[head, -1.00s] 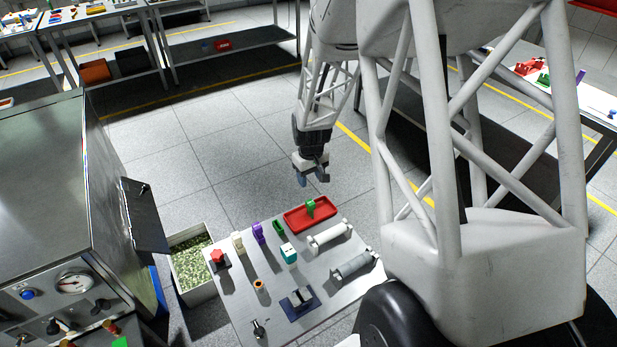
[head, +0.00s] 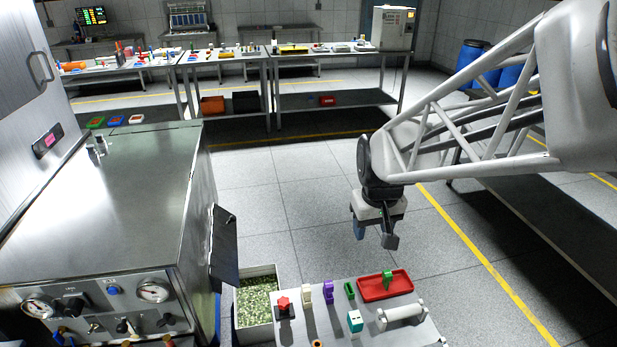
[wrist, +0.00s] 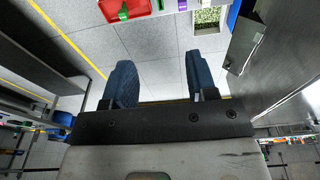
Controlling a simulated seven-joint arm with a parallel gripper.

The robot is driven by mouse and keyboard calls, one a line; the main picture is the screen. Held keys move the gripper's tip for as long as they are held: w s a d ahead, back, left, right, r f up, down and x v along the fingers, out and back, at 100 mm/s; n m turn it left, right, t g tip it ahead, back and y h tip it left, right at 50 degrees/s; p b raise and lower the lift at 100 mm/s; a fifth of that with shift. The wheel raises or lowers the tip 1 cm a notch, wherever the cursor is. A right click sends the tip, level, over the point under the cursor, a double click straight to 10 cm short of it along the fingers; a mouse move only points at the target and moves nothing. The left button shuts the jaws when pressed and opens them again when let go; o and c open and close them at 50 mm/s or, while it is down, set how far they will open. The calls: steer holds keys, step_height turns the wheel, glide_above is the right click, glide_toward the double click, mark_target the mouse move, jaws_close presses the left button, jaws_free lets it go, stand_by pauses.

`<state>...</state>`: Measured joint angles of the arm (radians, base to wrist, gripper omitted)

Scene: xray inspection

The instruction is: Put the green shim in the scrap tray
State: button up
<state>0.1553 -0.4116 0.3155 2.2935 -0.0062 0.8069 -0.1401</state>
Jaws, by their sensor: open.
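A red tray (head: 370,291) lies at the back right of the grey table. A bright green piece (head: 387,279) stands upright in it. A darker green piece (head: 349,290) stands on the table just left of the tray. I cannot tell for sure which green piece is the shim. My gripper (head: 375,232) is open and empty, in the air beyond the table's far edge. In the wrist view its two blue fingers (wrist: 157,85) are wide apart with only floor between them.
Left of the green pieces stand a purple piece (head: 328,291), a cream piece (head: 307,292) and a red knob (head: 283,304). A teal-and-white block (head: 355,321) and a white cylinder (head: 403,313) are nearer. A bin of green granules (head: 256,298) and a steel cabinet (head: 110,210) are left.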

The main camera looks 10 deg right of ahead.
steer(key=s+a+r, duration=0.3)
steer(key=s, duration=0.4)
steer(key=s+a+r+t, duration=0.1)
steer(key=s+a+r, duration=0.2)
steer(key=s, duration=0.4)
steer(key=shift+a+r, duration=0.25)
steer(key=shift+r, duration=0.05)
stand_by(0.5)
